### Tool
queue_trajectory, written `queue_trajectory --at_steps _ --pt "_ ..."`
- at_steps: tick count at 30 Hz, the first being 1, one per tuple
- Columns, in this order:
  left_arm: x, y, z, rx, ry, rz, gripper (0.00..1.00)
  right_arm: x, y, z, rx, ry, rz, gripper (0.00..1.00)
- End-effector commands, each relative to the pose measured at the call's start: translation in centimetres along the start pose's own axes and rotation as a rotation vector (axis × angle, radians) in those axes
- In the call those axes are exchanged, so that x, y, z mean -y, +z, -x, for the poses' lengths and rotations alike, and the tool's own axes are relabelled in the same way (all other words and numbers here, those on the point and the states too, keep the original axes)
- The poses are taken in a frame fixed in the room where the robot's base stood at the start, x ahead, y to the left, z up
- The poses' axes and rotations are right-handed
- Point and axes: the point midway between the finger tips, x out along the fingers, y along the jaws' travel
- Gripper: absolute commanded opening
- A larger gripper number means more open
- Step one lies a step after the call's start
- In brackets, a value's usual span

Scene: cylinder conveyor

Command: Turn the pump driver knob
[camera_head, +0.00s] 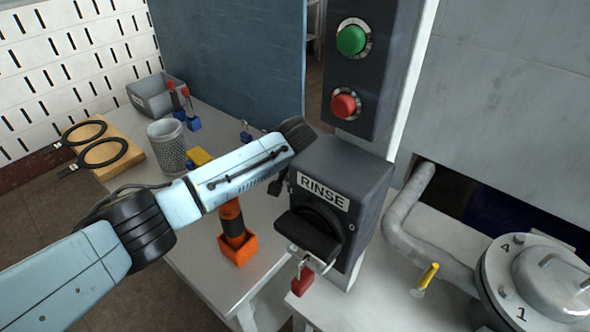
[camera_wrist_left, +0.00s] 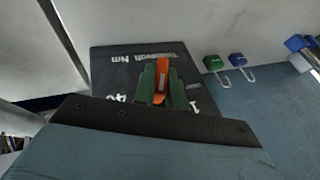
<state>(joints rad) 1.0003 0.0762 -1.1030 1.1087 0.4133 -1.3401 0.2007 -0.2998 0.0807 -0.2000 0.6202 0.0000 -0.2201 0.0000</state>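In the left wrist view an orange knob-like piece (camera_wrist_left: 162,72) stands in front of a dark plate with white lettering, including "Nm" (camera_wrist_left: 120,62). The dark green fingers of my left gripper (camera_wrist_left: 160,88) lie on either side of it. No clear gap shows, but I cannot tell if they press on it. In the head view my left arm reaches from the left to behind the dark box marked RINSE (camera_head: 322,190). The gripper's fingertips and the orange piece are hidden there. My right gripper is not in view.
The RINSE box has a black handle with a red tag (camera_head: 302,280). Green (camera_head: 351,40) and red (camera_head: 344,104) buttons sit above. A mesh cup (camera_head: 167,147) and grey bin (camera_head: 152,97) stand farther back. Pipework (camera_head: 410,215) is at right.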

Motion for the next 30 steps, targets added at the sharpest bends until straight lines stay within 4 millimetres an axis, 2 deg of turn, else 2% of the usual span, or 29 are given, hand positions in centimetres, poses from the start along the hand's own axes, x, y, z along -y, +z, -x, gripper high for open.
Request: queue_trajectory --at_steps 8,13,21,30 --pt "0.0 0.0 0.1 0.001 0.014 0.006 0.00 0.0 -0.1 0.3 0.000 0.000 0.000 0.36" --pt "0.2 0.0 0.2 0.003 0.070 0.031 0.00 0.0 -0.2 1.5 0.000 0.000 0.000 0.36" --pt "0.4 0.0 0.2 0.003 0.245 0.105 0.00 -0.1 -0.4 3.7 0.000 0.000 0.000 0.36" --pt "0.5 0.1 -0.2 0.001 0.439 0.185 0.00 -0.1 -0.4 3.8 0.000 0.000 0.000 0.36"
